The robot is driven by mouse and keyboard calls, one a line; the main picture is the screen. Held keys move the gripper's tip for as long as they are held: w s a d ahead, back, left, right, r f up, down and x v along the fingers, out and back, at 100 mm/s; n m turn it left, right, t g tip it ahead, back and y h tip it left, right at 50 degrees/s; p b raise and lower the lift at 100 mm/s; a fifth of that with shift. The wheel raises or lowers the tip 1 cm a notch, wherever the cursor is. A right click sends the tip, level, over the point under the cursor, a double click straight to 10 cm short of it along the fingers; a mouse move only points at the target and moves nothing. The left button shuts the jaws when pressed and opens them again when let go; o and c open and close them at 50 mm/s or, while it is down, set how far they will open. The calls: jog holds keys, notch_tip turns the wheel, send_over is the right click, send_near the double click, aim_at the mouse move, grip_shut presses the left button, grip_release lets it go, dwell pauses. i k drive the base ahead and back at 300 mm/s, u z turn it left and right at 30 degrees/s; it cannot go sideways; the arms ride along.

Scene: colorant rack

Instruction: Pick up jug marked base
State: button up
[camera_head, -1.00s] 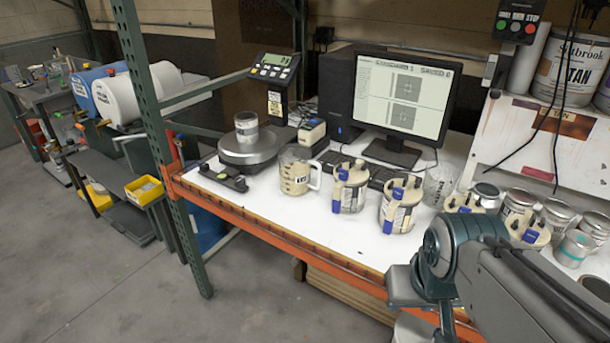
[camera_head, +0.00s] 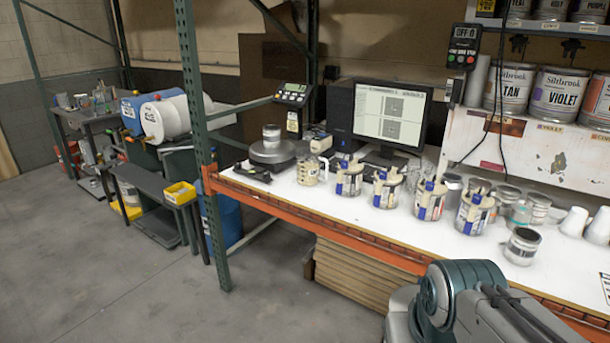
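A clear measuring jug with cream contents (camera_head: 308,171) stands upright on the white bench, just right of the round scale. It has a handle on its right side and a small label that is too small to read here. My arm shows at the lower right, well in front of the bench and apart from the jug. My gripper's fingers are out of the picture.
A scale (camera_head: 271,153) with a can on it (camera_head: 271,134) stands left of the jug. Several cream pots with blue-marked labels (camera_head: 348,181) line the bench to its right. An orange bench edge (camera_head: 318,222) and a green rack post (camera_head: 202,130) bound the near side. The floor at left front is clear.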

aim_at(308, 159)
jog(key=u, duration=0.65)
jog(key=i, duration=0.8)
jog(key=u, duration=0.75)
jog(key=i, duration=1.25)
jog(key=z, duration=1)
jog(key=i, duration=0.85)
jog(key=z, duration=0.95)
